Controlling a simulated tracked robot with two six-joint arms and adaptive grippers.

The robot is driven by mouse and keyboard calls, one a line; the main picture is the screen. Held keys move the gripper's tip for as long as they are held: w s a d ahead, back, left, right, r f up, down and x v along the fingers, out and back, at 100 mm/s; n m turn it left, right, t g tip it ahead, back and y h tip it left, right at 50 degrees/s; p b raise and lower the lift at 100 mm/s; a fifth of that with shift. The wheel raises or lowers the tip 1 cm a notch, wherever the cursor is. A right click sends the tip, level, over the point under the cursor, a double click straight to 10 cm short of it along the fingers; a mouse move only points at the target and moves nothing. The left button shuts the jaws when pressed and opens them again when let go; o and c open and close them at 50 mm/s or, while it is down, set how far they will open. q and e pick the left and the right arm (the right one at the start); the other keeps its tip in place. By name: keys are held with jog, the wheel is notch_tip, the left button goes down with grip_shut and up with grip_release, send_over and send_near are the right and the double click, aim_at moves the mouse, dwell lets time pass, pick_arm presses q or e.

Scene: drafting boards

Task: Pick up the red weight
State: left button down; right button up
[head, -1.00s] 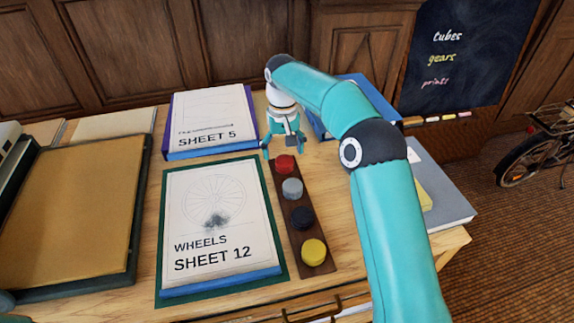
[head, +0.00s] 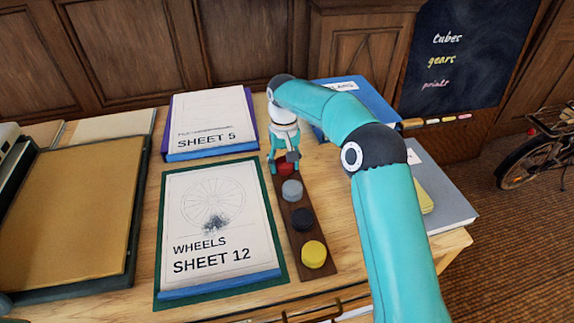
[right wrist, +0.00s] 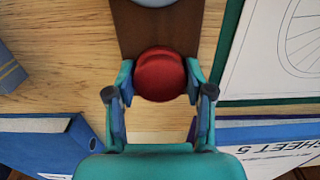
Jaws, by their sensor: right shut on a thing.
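The red weight (head: 285,169) is at the far end of a dark wooden strip (head: 297,232). In the right wrist view, the red weight (right wrist: 160,75) sits between the two fingers. My right gripper (head: 285,166) is shut on it, with a finger at either side. In the head view the gripper partly hides it. The weight appears to be still on the strip. My left gripper is not in view.
A grey weight (head: 291,190), a black weight (head: 303,219) and a yellow weight (head: 314,254) stand along the same strip. The Sheet 12 drawing (head: 222,235) lies to the left, Sheet 5 (head: 212,115) farther back. A blue folder (head: 378,96) lies behind my right arm.

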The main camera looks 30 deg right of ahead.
grip_shut()
jog(key=shift+r, duration=0.1)
